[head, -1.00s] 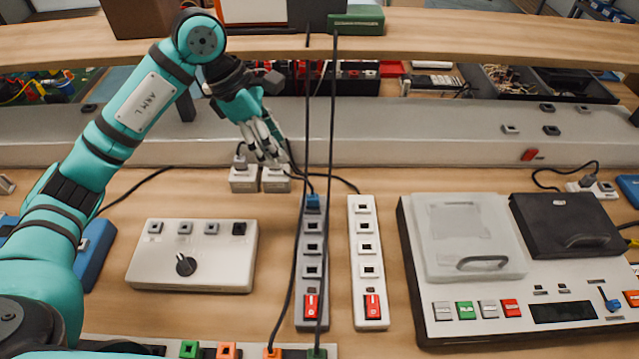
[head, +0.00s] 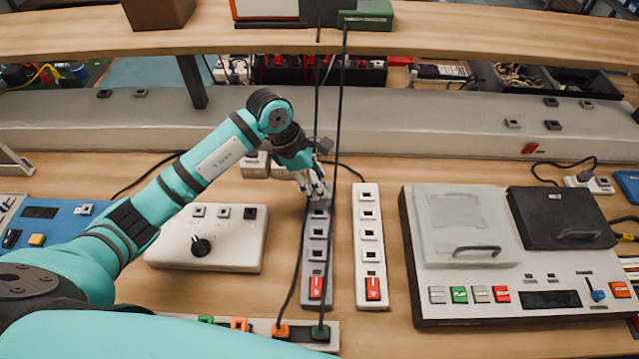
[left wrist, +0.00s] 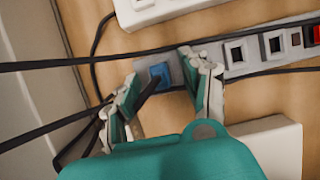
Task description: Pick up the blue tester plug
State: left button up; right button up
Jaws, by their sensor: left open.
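The blue tester plug (left wrist: 160,75) sits in the end socket of the grey power strip (head: 316,252), with a black cable running from it. In the head view my gripper hides the plug. My left gripper (head: 318,196) is over the far end of that strip. In the left wrist view my left gripper (left wrist: 160,82) is open, with one finger on each side of the blue plug. I cannot tell if the fingers touch it. My right gripper is not in view.
A white power strip (head: 369,250) lies just right of the grey one. A control box with a knob (head: 208,238) is to the left, a large device with a lid (head: 462,225) to the right. Black cables hang from the shelf (head: 440,38) across the strip.

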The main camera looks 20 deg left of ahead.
pick_arm(q)
jog(key=shift+x, duration=0.85)
jog(key=shift+c, duration=0.4)
grip_shut()
jog(key=shift+r, duration=0.1)
